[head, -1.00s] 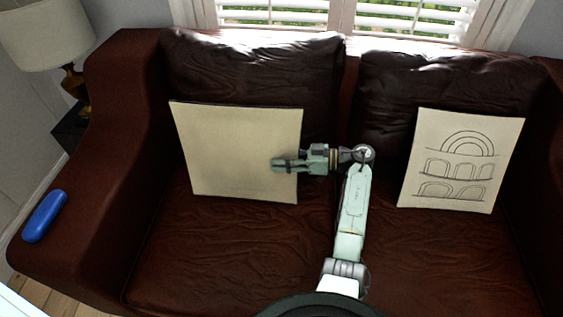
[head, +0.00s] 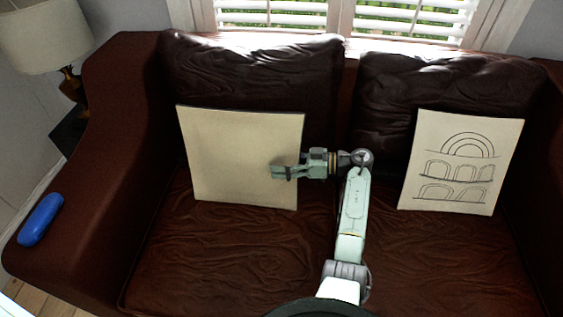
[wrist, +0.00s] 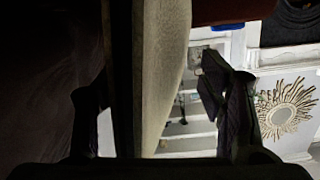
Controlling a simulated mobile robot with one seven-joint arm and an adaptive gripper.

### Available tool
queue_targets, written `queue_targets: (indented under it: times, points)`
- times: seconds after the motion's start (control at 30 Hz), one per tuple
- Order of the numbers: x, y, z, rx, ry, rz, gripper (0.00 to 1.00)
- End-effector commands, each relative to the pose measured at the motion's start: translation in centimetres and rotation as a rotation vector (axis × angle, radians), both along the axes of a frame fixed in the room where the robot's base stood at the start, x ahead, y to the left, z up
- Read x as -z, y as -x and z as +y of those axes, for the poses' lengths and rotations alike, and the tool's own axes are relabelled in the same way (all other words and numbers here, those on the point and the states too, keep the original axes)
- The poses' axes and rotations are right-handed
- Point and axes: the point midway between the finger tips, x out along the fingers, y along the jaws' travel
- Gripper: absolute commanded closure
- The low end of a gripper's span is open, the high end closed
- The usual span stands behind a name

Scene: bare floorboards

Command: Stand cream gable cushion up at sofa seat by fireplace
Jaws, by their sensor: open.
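A plain cream cushion (head: 235,150) stands on the left seat of the dark red-brown sofa (head: 230,245), leaning on the left back cushion. Its visible face shows no gable picture. My gripper (head: 277,171) is at its right edge, with one finger in front of its face. In the wrist view the cushion (wrist: 160,75) passes edge-on between the spread fingers (wrist: 150,95). The gripper is open; whether a finger touches the cushion I cannot tell. The other finger is hidden behind the cushion in the head view.
A cream cushion with drawn arches (head: 453,165) leans on the right seat. A blue rounded object (head: 40,219) lies on the left armrest. A lamp (head: 45,35) stands at the far left. The wrist view shows a sunburst mirror (wrist: 284,108). The seat fronts are clear.

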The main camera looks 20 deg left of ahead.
Motion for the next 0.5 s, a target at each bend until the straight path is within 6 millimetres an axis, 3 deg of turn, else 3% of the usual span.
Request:
queue_targets:
  times: [0.27,0.5]
  points:
    - [0.1,0.0,-0.3,0.000,0.002,0.002,0.37]
    - [-0.4,-1.0,-4.0,0.003,0.003,0.001,0.37]
